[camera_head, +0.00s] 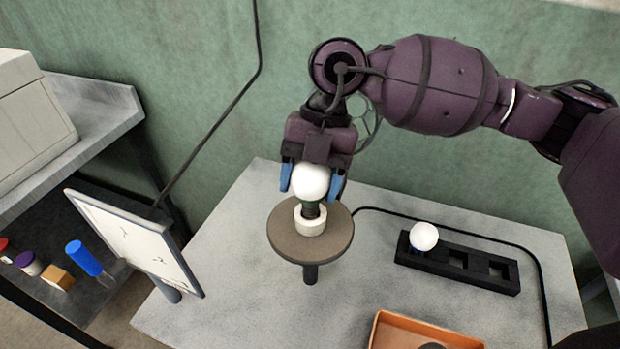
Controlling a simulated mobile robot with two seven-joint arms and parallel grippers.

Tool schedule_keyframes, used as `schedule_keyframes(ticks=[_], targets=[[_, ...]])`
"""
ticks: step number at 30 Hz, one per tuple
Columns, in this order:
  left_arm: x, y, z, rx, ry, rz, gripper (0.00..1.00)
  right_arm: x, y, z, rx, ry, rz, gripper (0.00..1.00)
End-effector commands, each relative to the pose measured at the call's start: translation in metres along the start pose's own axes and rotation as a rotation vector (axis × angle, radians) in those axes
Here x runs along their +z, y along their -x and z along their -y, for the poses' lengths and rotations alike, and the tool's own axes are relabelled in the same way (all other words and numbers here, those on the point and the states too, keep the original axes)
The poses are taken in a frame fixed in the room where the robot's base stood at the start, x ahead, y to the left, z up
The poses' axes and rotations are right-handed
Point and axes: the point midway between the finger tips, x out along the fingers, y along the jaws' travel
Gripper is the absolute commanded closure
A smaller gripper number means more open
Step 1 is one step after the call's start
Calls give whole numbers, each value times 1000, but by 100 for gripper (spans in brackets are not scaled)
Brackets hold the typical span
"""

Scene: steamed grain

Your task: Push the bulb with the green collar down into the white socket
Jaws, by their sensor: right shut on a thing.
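The bulb with the green collar (311,183) is a white globe, upright, over the white socket (311,225). The socket is a short white ring on a round brown disc on a dark post. The bulb's dark base overlaps the socket's opening; I cannot tell how deep it sits. My left gripper is not in view.
A black rack (458,264) holds another white bulb (424,236) with a blue collar; its other holes look empty. An orange tray (425,332) is at the front edge. A white panel (140,240) stands at the left. A black cable runs across the table behind the rack.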

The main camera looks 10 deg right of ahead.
Motion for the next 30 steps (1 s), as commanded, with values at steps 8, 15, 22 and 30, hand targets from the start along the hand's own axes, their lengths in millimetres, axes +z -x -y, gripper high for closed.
schedule_keyframes(ticks=[8, 15, 22, 30], targets=[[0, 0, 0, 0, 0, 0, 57, 2, -4, 1, 0, 0, -1, 63], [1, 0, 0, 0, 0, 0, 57, 4, -9, 2, 0, 0, -1, 63], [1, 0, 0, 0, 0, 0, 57, 4, -10, 2, 0, 0, 0, 63], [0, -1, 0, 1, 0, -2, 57, 4, -10, 2, 0, 0, 0, 63]])
